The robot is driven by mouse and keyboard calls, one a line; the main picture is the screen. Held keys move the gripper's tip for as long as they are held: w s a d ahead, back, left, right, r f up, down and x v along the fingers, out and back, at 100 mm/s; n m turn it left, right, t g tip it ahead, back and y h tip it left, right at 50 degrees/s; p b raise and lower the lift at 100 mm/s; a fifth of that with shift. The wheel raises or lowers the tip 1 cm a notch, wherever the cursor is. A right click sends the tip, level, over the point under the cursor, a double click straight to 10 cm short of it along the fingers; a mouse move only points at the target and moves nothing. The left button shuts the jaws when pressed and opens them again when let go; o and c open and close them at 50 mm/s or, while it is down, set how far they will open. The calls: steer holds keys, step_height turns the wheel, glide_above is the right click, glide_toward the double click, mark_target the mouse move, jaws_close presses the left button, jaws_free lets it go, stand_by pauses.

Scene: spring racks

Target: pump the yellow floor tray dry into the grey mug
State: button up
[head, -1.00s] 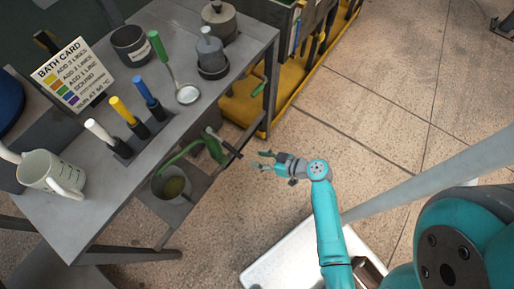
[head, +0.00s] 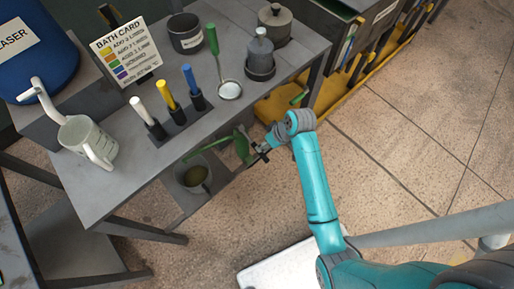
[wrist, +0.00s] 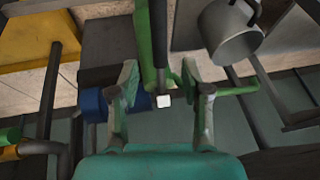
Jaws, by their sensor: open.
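The yellow floor tray (head: 275,112) lies on the floor under the benches, partly hidden by the bench; a yellow surface shows at left in the wrist view (wrist: 30,38). A green pump (head: 241,146) stands at the bench's near side, its green spout (head: 208,146) reaching left toward a grey mug (head: 208,184) on a low shelf. The mug holds something dark olive; a grey mug also shows at upper right in the wrist view (wrist: 228,38). My gripper (wrist: 160,88) is open, its fingers either side of a dark bar with a pale square end. I cannot tell contact.
The bench top (head: 130,190) carries a white measuring jug (head: 85,138), coloured handles in a block (head: 178,116), a green-handled ladle (head: 228,90), a dark pot (head: 187,34) and a bath card (head: 125,50). Tiled floor (head: 400,150) to the right is clear.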

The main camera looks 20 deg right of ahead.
mark_target(255, 146)
steer(key=x, duration=0.7)
steer(key=shift+w+a+f, duration=0.1)
steer(key=shift+w+f, duration=0.05)
steer(key=shift+f, duration=0.2)
jaws_close()
